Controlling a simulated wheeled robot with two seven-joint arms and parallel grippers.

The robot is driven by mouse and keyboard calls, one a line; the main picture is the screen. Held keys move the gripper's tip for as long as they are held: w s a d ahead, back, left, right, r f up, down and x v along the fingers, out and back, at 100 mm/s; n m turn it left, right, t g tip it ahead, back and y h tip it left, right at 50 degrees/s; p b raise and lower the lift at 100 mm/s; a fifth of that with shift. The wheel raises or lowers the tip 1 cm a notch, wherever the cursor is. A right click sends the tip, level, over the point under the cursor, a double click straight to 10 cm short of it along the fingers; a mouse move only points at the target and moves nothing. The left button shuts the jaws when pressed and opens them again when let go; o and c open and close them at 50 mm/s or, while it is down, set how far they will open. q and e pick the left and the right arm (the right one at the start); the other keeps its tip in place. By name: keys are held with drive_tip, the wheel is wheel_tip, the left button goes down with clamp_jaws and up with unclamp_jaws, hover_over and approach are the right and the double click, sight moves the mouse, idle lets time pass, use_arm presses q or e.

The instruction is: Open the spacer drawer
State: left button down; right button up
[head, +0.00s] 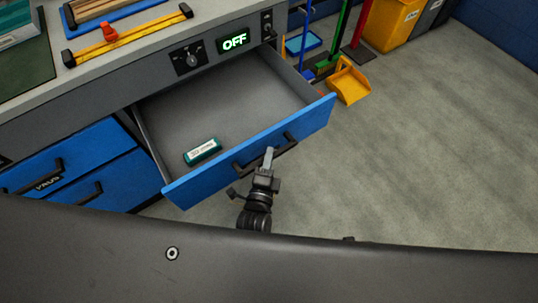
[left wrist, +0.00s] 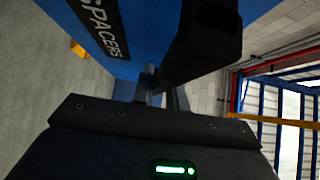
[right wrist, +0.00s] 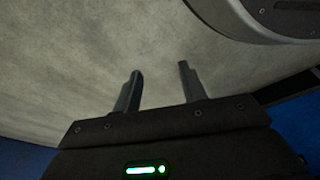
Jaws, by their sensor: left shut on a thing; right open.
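The spacer drawer (head: 309,115) has a blue front and stands pulled well out of the bench in the head view. A small green box with a white label (head: 203,151) lies inside on its grey floor. My left gripper (head: 268,160) is shut on the dark drawer handle (head: 285,146). In the left wrist view the handle (left wrist: 203,45) passes close over the fingers (left wrist: 150,88), beside the SPACERS label (left wrist: 103,28). My right gripper (right wrist: 157,88) is open and empty above the grey floor in the right wrist view.
Closed blue drawers (head: 85,155) are at the left. An OFF display (head: 234,41) and a knob (head: 190,58) are on the bench front. A yellow dustpan (head: 348,82) and brooms stand beyond the drawer. The floor (head: 430,150) at right is clear.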

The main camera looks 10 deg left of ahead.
use_arm(q)
drive_tip(key=c, duration=1.4)
unclamp_jaws()
drive_tip(key=s, duration=1)
drive_tip(key=shift+s+a, duration=0.4)
drive_tip(key=shift+a, duration=0.05)
